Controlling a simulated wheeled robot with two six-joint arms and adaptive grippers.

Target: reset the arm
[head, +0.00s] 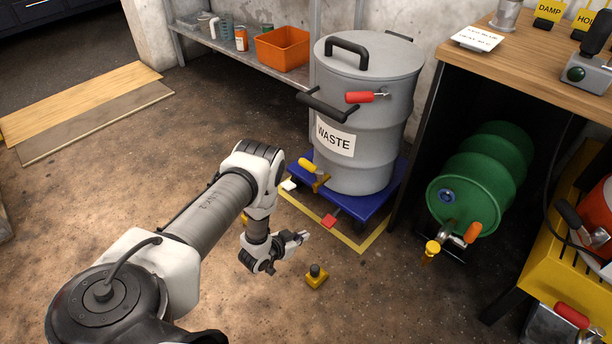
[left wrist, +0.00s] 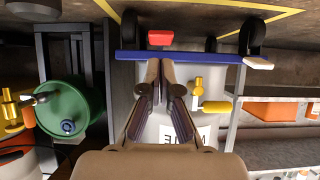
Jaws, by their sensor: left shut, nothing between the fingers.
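My left arm reaches in from the lower left in the head view. Its gripper (head: 302,237) is shut and empty, held in front of the grey drum's blue dolly. In the left wrist view, which shows the scene upside down, the fingers (left wrist: 164,75) point toward the dolly (left wrist: 185,57). The grey waste drum (head: 372,128) stands upright on the blue dolly (head: 375,205), its lid on, with a red-handled clamp (head: 366,97) on its side. A yellow-handled lever (head: 313,172) and a red pedal (head: 329,221) are at the dolly. My right gripper is not in view.
A small yellow block with a black knob (head: 317,277) is on the floor near my gripper. A green drum (head: 480,180) lies under the wooden bench (head: 520,65) at the right. A shelf with an orange bin (head: 283,49) is behind. Floor at left is mostly clear.

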